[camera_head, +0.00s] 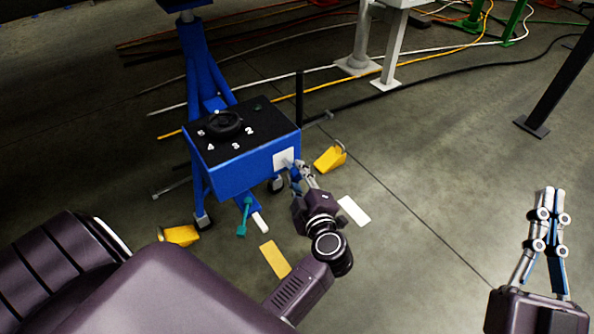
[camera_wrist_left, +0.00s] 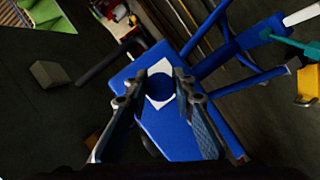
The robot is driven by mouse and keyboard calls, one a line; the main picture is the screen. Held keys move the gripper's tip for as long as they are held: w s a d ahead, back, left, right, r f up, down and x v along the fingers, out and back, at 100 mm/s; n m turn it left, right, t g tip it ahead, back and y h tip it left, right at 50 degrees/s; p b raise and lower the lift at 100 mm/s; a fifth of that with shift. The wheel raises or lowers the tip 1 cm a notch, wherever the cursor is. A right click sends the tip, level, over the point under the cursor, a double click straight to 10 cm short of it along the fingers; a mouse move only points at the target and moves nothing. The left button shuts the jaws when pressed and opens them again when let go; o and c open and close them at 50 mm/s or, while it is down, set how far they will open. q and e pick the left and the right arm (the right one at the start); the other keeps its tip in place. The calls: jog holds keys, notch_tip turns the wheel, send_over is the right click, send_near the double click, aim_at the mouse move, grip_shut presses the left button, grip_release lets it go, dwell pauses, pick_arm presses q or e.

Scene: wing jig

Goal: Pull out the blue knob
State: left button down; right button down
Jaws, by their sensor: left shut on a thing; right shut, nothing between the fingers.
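The blue knob (camera_wrist_left: 159,88) is round and sits on a white square plate (camera_wrist_left: 161,66) on the side of a blue box (camera_wrist_left: 180,133). In the head view the plate (camera_head: 283,159) is on the right part of the blue box's front (camera_head: 240,171), and the knob is hidden by my fingers. My left gripper (camera_head: 297,170) is at the plate. In the left wrist view, my left gripper's fingers (camera_wrist_left: 167,80) are on both sides of the knob, shut on it. My right gripper (camera_head: 553,195) is shut and empty at the far right, away from the box.
The box has a black top (camera_head: 256,125) with a black dial (camera_head: 226,122) and white numbers. It stands on a blue stand (camera_head: 203,78). Yellow wedges (camera_head: 330,158) lie on the floor around it. Cables cross the floor behind. The floor between my grippers is mostly clear.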

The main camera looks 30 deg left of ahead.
pick_arm(q)
jog(key=shift+s+d+f, duration=0.1)
jog(key=shift+d+f, duration=0.05)
jog(key=shift+d, duration=0.05)
jog(key=c, duration=1.9)
grip_release()
jog(key=shift+c, duration=0.2)
jog(key=o, duration=0.3)
jog(key=shift+s+d, duration=0.1)
jog(key=shift+o, duration=0.2)
